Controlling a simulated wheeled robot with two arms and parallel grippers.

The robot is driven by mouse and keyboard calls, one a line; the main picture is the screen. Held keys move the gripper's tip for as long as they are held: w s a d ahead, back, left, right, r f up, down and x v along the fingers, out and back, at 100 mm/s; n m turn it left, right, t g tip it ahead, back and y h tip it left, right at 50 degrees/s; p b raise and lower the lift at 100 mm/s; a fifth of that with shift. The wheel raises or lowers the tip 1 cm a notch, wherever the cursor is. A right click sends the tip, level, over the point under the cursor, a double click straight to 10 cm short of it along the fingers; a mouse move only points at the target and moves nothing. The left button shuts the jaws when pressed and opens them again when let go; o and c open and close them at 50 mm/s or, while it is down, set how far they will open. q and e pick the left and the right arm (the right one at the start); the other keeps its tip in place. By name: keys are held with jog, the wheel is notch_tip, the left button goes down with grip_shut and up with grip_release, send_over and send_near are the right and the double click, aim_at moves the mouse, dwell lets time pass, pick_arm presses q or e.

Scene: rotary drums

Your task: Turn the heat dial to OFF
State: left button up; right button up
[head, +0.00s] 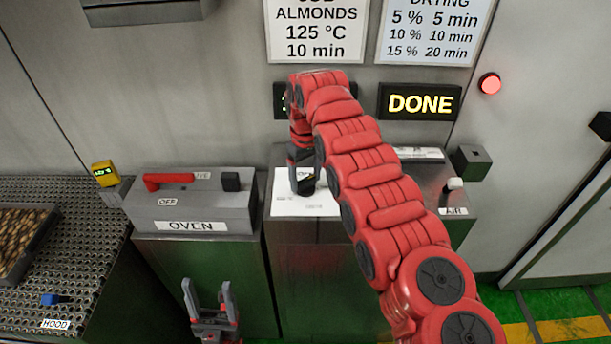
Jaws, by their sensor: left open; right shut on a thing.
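The white dial plate (300,206) lies on top of the middle metal cabinet, with a partly covered OFF mark near its back. My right gripper (304,181) points down over this plate and is shut on the dark knob of the heat dial. The fingers and wrist hide most of the knob, so I cannot tell where its pointer stands. My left gripper (213,300) is open and empty, low in front of the green-fronted cabinets.
The oven box (222,212) with a red lever (168,180) stands left of the plate. The AIR switch (454,184) is to the right. A sign (420,102) reads DONE, and a red lamp (489,83) glows. A perforated table (75,245) is at left.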

jog(key=n, duration=0.5)
jog(key=shift+n, duration=0.3)
jog(key=n, duration=0.5)
jog(key=shift+p, duration=0.4)
jog(key=shift+r+n, duration=0.1)
jog(key=shift+n, duration=0.2)
jog(key=o, duration=1.3)
